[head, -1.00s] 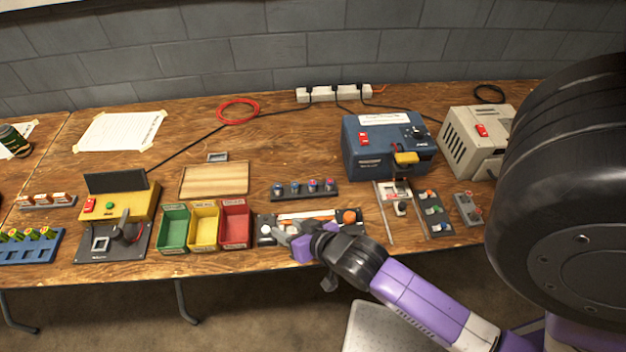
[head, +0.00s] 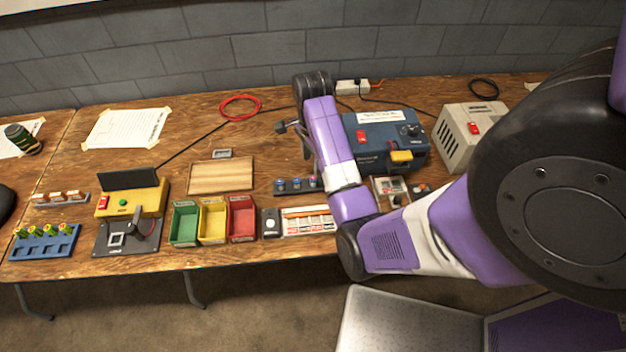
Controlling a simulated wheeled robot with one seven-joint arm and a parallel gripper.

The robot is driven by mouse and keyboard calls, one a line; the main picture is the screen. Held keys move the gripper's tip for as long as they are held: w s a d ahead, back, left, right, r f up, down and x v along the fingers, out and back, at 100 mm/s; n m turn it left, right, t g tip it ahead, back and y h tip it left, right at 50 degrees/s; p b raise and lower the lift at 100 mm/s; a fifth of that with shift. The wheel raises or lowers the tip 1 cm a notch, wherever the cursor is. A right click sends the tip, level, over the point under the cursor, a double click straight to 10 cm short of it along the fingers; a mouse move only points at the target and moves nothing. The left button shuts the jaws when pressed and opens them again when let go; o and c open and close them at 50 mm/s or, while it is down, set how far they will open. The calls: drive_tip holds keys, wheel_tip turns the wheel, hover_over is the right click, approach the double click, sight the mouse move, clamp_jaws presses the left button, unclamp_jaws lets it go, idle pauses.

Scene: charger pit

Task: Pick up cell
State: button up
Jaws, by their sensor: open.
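Several small cells with blue and pinkish tops (head: 296,183) stand in a dark rack at mid-table; my arm covers the rack's right end. Several green-and-yellow cells (head: 51,230) stand in a blue rack (head: 42,248) at the far left. The frames do not show which cell the task means. My gripper (head: 292,138) is open, raised above the table behind the dark rack. I see no cell between its fingers, though the arm partly hides it.
Green (head: 184,225), yellow (head: 212,222) and red (head: 241,219) bins stand at the front. A yellow tester (head: 133,202) is left of them. A blue charger box (head: 385,143) and a beige box (head: 468,130) stand right. A wooden board (head: 221,177) lies behind the bins.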

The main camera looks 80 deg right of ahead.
sight(313, 178)
drive_tip(key=shift+s+a+f, duration=0.1)
drive_tip(key=shift+s+f, duration=0.05)
drive_tip(key=shift+f, duration=0.1)
drive_tip(key=shift+f+p, duration=0.6)
drive_tip(key=shift+f, duration=3)
clamp_jaws()
